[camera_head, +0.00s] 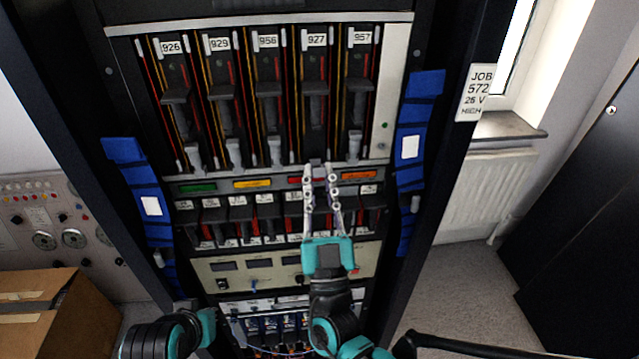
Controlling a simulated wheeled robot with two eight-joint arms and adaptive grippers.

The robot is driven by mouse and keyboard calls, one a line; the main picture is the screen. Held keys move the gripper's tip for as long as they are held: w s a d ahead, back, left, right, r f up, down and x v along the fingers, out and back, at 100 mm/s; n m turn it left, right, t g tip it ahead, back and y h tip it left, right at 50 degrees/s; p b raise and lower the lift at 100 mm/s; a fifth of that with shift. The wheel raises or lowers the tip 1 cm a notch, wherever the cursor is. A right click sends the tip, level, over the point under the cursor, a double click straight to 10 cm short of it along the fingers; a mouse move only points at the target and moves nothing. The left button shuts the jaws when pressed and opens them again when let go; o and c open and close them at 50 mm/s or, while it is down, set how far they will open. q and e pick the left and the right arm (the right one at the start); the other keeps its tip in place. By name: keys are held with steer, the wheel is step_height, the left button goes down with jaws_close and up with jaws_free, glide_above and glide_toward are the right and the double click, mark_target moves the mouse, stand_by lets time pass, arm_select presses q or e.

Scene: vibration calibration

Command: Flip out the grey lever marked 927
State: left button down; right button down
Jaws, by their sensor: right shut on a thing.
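The label 927 (316,40) heads the fourth column of the upper panel. A dark block (315,88) sits in that column. My right gripper (319,172) reaches up from below, with its two fingers at the bottom of this column. It is shut on the grey lever's end (316,163), which shows only in part between the fingertips. This end is lower in the picture than the grey levers of the neighbouring columns. How far the lever stands out is hard to tell from above. My left arm shows at the bottom left, but I cannot make out its gripper's fingers.
Neighbouring grey levers stand close by, under 956 (275,148) and 957 (355,143). Below is a row of smaller dark switches (238,212). Blue straps (419,85) flank the rack. A cardboard box (95,318) stands at the lower left. Open floor (465,285) lies to the right.

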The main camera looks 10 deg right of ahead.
steer(key=shift+w, duration=0.15)
steer(key=c, duration=1.6)
jaws_free()
steer(key=shift+c, duration=0.2)
steer(key=shift+o, duration=0.9)
steer(key=shift+w+f, duration=0.1)
steer(key=shift+w, duration=0.2)
steer(key=shift+s, duration=0.1)
steer(key=shift+s, duration=0.15)
steer(key=v, duration=0.7)
steer(key=shift+s+f, duration=0.1)
steer(key=shift+s, duration=0.05)
